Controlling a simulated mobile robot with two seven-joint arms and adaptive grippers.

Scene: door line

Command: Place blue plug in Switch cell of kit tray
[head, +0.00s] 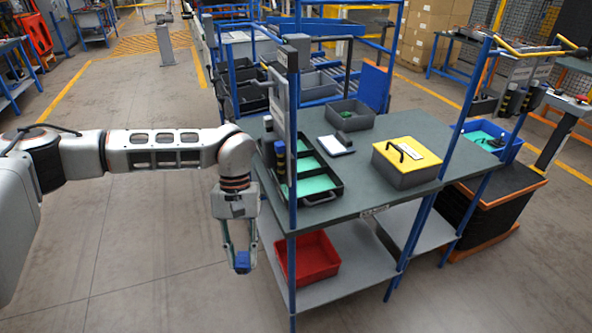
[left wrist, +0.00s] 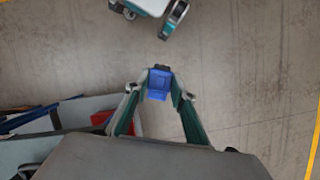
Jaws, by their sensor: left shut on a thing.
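My left gripper (head: 241,262) hangs pointing down in front of the workbench's left end, over the floor. It is shut on the blue plug (head: 242,262), which sits between its fingertips. In the left wrist view the blue plug (left wrist: 159,84) shows between the two fingers of the left gripper (left wrist: 160,90). The kit tray (head: 338,190) is a black tray with green-floored cells on the left part of the bench, right of and higher than the gripper. A blue post hides part of it. I cannot read any cell labels.
A blue upright post (head: 291,230) stands at the bench's front left, between gripper and tray. The bench (head: 365,180) also carries a grey bin (head: 350,117), a white pad (head: 336,146) and a yellow-lidded box (head: 408,160). A red bin (head: 308,260) sits on the shelf below.

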